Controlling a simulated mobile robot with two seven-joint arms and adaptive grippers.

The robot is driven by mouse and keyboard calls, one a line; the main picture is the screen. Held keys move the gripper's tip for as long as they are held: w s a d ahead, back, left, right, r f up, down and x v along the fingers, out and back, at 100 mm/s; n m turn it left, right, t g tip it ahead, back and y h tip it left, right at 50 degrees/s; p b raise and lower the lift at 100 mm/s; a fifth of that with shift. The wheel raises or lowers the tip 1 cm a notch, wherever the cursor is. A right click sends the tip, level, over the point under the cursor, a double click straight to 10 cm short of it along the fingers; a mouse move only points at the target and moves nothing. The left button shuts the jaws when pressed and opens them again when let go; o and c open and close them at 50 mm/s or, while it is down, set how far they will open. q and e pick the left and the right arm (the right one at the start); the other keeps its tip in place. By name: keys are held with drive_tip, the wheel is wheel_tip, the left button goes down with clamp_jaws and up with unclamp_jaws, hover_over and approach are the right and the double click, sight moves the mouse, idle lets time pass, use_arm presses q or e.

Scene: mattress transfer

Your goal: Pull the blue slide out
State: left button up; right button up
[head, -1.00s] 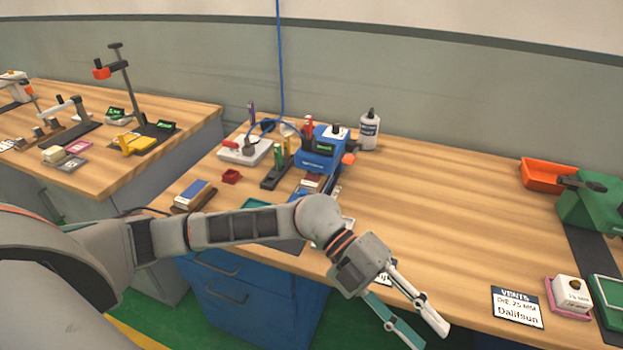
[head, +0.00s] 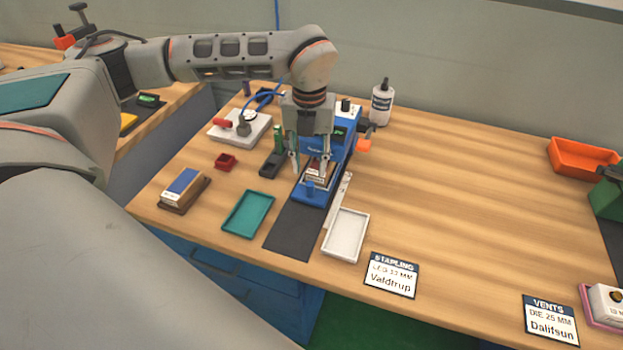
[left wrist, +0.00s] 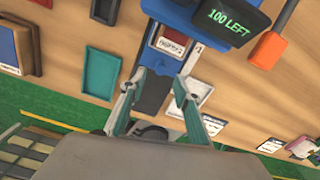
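The blue slide (head: 311,196) sticks out of the front of the blue stapling machine (head: 345,130), over a dark mat (head: 296,228). A small block with a white label (head: 319,174) lies on the slide; the block also shows in the left wrist view (left wrist: 171,45). My left gripper (head: 308,168) points down above the slide's front part, its fingers apart. In the left wrist view the open fingers (left wrist: 157,88) stand to either side of the slide's near end, with no clear contact. The gripper hides part of the machine and slide. My right gripper is not in view.
A teal tray (head: 248,213) lies left of the mat and a white tray (head: 346,235) right of it. A metal ruler-like strip (head: 338,200) lies beside the slide. A bottle (head: 381,103) stands behind. The table's middle right is clear.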

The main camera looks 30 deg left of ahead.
sight(310, 184)
use_arm(q)
wheel_tip(310, 184, down, 7)
drive_tip(key=shift+f, duration=0.15)
drive_tip(key=shift+d, duration=0.1)
clamp_jaws()
